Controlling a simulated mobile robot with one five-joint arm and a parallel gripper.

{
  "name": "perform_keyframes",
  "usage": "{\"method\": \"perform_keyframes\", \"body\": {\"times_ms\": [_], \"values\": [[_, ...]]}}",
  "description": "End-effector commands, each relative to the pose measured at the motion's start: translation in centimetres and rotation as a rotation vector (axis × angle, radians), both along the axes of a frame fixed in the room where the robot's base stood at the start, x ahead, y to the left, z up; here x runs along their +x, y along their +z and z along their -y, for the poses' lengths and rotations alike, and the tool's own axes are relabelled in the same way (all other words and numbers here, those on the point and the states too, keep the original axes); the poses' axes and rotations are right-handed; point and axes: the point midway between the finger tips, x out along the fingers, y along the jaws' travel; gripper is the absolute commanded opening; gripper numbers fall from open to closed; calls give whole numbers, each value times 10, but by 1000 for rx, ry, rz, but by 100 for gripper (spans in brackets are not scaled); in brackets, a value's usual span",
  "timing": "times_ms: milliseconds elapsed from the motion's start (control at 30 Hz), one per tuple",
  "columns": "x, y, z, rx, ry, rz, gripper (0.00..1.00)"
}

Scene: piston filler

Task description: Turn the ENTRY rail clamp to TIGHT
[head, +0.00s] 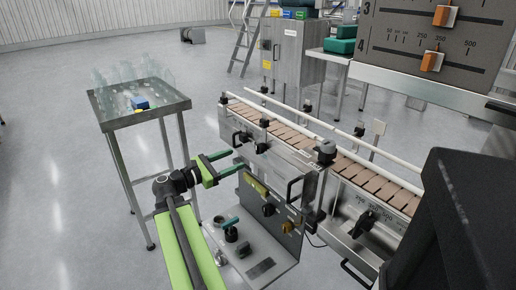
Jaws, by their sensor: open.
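My gripper (237,161), with dark green fingers on a bright green body, is open and empty. Its fingers point right, toward the near side of the conveyor (283,160). Black clamp handles (241,138) sit on the conveyor's side just above and right of the fingertips, with a second one (262,147) beside the first. No contact between fingers and handles can be made out. A larger black handle (364,222) is farther right along the conveyor. Labels are too small to read, so I cannot tell which handle is the ENTRY rail clamp or how it is set.
A steel table (148,120) with clear bottles is at left. A dark block (455,220) fills the lower right. Open floor lies at far left.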

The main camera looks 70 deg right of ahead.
Motion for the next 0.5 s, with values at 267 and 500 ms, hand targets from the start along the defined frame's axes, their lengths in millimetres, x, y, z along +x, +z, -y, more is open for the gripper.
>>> {"method": "perform_keyframes", "body": {"times_ms": [267,500], "values": [[-38,0,60,0,-3,1,57],[-56,0,89,0,1,1,57]]}}
